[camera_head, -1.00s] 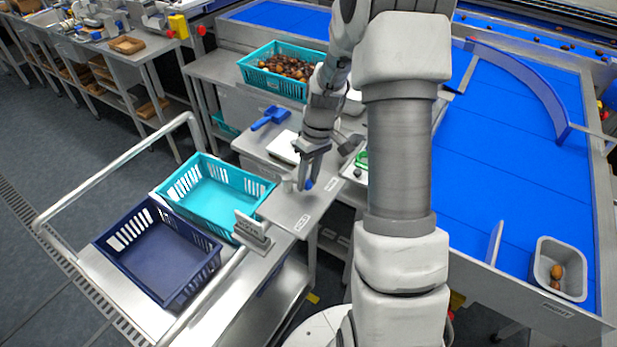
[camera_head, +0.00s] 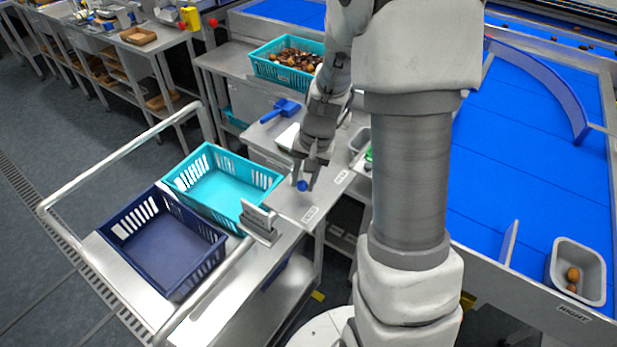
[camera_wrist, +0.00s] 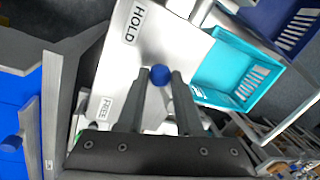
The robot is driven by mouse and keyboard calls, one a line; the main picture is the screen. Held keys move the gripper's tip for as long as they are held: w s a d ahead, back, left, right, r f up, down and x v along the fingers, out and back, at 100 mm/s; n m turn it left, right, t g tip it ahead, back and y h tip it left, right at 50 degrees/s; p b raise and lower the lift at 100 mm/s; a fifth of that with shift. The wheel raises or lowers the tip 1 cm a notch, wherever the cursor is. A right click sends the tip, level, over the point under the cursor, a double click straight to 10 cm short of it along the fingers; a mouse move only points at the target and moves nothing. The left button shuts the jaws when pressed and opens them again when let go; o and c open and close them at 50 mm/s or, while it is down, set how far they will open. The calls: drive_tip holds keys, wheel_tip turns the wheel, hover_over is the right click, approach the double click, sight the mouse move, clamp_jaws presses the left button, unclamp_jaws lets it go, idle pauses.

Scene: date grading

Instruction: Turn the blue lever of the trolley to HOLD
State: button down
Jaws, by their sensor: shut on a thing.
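The trolley's blue lever knob (camera_head: 302,185) is between my gripper's (camera_head: 304,180) fingertips, above the trolley's steel top. In the wrist view the blue knob (camera_wrist: 160,75) sits between the two dark fingers (camera_wrist: 161,78), which are shut on it. The HOLD label (camera_wrist: 134,22) lies beyond the knob to the upper left in that view. The FREE label (camera_wrist: 105,108) lies lower left, nearer my gripper. In the head view the HOLD plate (camera_head: 310,214) is just below right of the knob. The lever's arm is mostly hidden, so its exact angle cannot be told.
A teal basket (camera_head: 186,190) and a navy basket (camera_head: 112,250) stand on the trolley, left of my gripper. A blue scoop (camera_head: 281,110) and a teal crate of dates (camera_head: 262,72) lie behind. A blue belt (camera_head: 490,170) runs at right.

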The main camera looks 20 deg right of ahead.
drive_tip(key=shift+w+a+m, duration=0.1)
drive_tip(key=shift+a+m, duration=0.45)
drive_tip(key=shift+m, duration=0.45)
drive_tip(key=c, duration=0.6)
unclamp_jaws()
drive_tip(key=shift+r, duration=0.1)
drive_tip(key=r, duration=0.5)
drive_tip(key=s+d+r, duration=0.1)
drive_tip(key=r, duration=0.5)
drive_tip(key=s+d+r+p, duration=0.1)
drive_tip(key=r, duration=0.5)
drive_tip(key=shift+s+d, duration=0.15)
drive_tip(key=shift+s, duration=0.1)
